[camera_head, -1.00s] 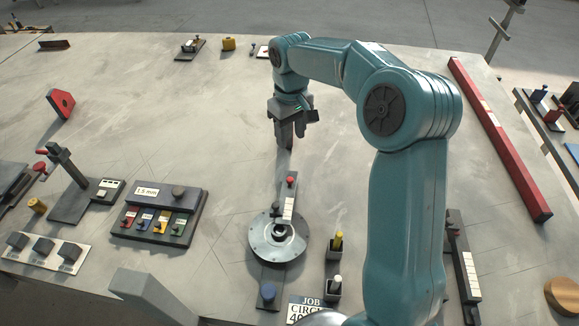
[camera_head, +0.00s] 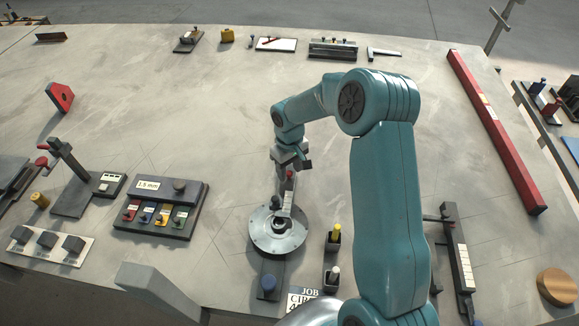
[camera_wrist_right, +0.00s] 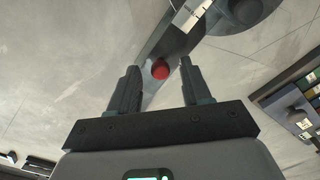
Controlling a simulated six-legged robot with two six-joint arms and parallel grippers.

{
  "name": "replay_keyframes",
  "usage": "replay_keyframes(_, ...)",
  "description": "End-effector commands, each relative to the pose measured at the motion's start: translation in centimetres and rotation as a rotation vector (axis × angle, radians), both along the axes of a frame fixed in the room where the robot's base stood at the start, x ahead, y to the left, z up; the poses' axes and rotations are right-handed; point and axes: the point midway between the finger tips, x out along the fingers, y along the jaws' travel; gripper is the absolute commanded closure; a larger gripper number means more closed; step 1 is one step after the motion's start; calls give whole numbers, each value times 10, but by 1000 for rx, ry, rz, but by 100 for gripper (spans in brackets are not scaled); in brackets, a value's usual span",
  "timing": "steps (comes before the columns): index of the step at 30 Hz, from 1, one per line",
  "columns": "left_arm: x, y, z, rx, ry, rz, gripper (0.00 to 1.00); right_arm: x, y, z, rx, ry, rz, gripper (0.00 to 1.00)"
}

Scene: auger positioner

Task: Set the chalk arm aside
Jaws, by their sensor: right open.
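A dark bar, which looks like the chalk arm, lies across a round grey metal disc (camera_head: 262,238). It carries a white scale strip (camera_head: 286,203) and a red knob (camera_head: 290,174) at its far end. My right gripper (camera_head: 287,180) is over that far end, pointing down. In the right wrist view the red knob (camera_wrist_right: 160,69) sits between the two open fingers (camera_wrist_right: 158,75), with gaps on both sides. Whether the fingers are level with the knob, I cannot tell. My left gripper is not in view.
Small black holders with a yellow stick (camera_head: 335,232) and a white stick (camera_head: 333,273) stand right of the disc. A panel of coloured switches (camera_head: 160,210) lies left. The table beyond is largely clear.

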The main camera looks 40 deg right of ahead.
Motion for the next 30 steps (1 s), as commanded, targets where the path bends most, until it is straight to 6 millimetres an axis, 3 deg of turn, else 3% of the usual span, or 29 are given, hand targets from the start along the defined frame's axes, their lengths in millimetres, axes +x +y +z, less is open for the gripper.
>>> replay_keyframes(9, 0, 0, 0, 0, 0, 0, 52, 1, -1, -3, 0, 0, 0, 55)
replay_keyframes(13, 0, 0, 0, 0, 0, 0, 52, 1, -1, -3, 0, 0, 0, 98)
replay_keyframes(14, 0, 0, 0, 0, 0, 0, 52, 1, -1, -3, 0, 0, 0, 100)
replay_keyframes(30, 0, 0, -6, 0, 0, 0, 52, -2, -6, -4, -1, -2, 125, 100)
